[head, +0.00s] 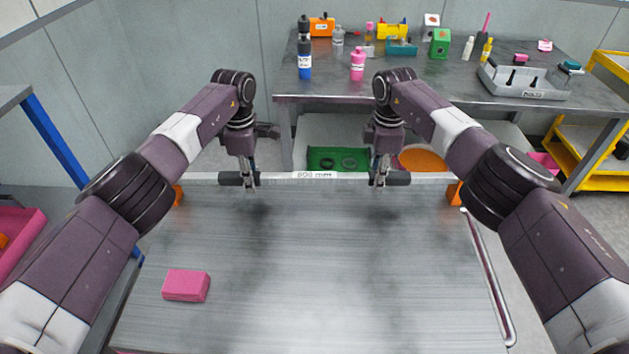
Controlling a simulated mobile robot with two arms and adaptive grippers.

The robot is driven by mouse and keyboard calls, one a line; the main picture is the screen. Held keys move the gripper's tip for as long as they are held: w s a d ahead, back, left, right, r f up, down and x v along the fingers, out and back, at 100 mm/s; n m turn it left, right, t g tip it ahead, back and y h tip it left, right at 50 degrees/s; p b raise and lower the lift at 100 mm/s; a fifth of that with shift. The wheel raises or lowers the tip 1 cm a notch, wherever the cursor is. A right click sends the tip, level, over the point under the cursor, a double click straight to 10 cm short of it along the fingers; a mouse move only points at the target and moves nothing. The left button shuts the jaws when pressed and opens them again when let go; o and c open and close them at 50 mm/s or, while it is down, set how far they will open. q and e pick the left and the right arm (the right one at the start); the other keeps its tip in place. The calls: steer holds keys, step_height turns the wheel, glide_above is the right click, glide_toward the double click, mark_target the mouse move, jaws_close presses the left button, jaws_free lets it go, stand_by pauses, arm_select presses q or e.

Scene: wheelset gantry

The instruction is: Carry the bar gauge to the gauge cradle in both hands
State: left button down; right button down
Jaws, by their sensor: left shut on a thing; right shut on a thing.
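The bar gauge (317,175) is a long silver bar with a white label reading about "800 mm", black grips and orange end pieces. It is level across the view, over the far part of the near metal table. My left gripper (250,181) is shut on its left black grip. My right gripper (379,179) is shut on its right black grip. Shadows below both grippers suggest the bar is above the tabletop. I cannot identify the gauge cradle for certain.
The near metal tabletop (320,270) is mostly clear, with a pink block (186,285) at left and a long narrow loop (488,275) at right. A far bench (430,75) holds bottles, boxes and a grey tray (522,91). A yellow cart (590,152) stands right.

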arm_select(q)
steer(key=shift+w+r, duration=0.1)
steer(key=shift+r, duration=0.05)
arm_select(e)
steer(key=shift+w+r, duration=0.1)
steer(key=shift+r, duration=0.05)
